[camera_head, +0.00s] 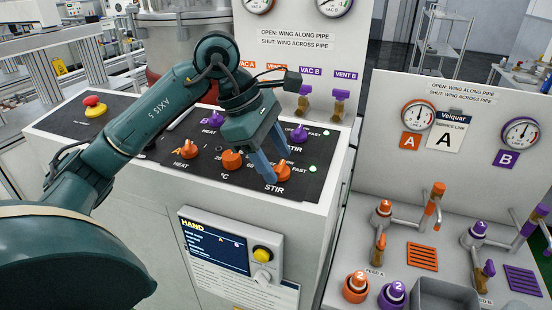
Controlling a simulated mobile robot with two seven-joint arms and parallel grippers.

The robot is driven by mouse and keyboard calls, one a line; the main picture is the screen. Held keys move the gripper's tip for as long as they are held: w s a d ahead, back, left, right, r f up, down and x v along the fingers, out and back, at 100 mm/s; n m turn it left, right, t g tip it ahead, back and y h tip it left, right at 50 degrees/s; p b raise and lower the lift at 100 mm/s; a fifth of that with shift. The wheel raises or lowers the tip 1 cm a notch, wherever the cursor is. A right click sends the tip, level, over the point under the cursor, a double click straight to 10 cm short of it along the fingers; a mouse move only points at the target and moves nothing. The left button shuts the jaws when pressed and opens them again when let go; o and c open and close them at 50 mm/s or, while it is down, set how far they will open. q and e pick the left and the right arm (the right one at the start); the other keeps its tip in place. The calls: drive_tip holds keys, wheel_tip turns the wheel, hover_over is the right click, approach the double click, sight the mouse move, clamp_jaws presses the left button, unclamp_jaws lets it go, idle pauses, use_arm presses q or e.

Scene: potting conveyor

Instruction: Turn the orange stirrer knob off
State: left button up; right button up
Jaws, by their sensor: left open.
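The orange stirrer knob (282,173) stands on the black control panel above the front STIR label, near the panel's right end. My left gripper (278,168) is open and points down at this knob. One bluish finger comes down on the knob's left, and the other ends just behind and to its right. I cannot tell whether either finger touches it. The knob's upper part is close to the fingers, and its exact pointer angle is hard to read. My right gripper is not in view.
An orange dial (232,160) and an orange heat knob (186,150) sit left of the gripper. A purple stirrer knob (299,134) is behind it, beside a green light (309,133). A red emergency button (91,101) is at the far left. A gauge panel (460,190) stands right.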

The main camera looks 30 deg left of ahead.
use_arm(q)
drive_tip(key=shift+w+d+f, duration=0.15)
drive_tip(key=shift+d+f, duration=0.05)
drive_tip(key=shift+f, duration=0.3)
drive_tip(key=c, duration=1)
